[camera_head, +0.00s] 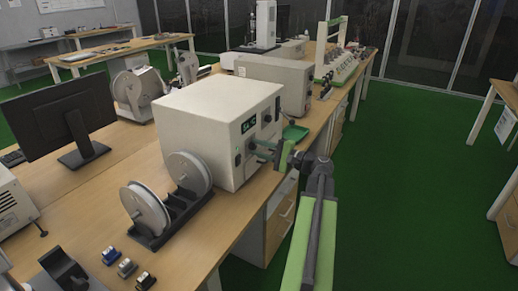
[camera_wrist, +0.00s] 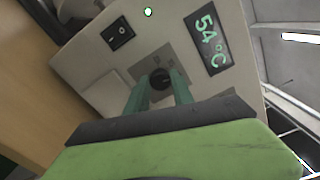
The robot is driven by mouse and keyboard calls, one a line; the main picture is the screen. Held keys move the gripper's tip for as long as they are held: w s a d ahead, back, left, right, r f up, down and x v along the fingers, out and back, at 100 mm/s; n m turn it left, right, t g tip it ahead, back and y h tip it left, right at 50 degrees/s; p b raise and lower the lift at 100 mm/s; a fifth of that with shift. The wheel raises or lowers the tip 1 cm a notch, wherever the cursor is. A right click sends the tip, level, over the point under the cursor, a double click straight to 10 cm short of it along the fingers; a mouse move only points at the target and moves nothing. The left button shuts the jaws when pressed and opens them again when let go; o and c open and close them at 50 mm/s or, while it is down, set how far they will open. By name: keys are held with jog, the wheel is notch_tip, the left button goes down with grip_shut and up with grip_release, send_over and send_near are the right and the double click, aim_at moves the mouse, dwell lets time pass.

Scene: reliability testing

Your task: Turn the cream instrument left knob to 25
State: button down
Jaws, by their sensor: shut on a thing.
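The cream instrument (camera_head: 205,115) stands on the wooden bench, its front panel facing right. Its lit green display (camera_head: 248,125) shows in both views and reads 54 °C in the wrist view (camera_wrist: 209,39). The dark knob (camera_wrist: 160,77) is on the panel near the display. My gripper (camera_head: 258,149) reaches the panel from the right. In the wrist view, its green fingers (camera_wrist: 159,88) are shut on the knob, one on each side. The knob's pointer and any scale marks cannot be made out. In the head view the fingers hide the knob.
A black rocker switch (camera_wrist: 121,33) and a small green light (camera_wrist: 148,12) are on the panel. Two white reels on a dark stand (camera_head: 172,215) are at the instrument's left. The green floor right of the bench is clear.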

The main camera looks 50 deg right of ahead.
jog(key=n, duration=1.1)
jog(key=shift+f, duration=0.1)
jog(key=shift+n, duration=1.9)
jog(key=c, duration=1.1)
grip_release()
jog(key=v, duration=1.7)
jog(key=shift+s, duration=0.2)
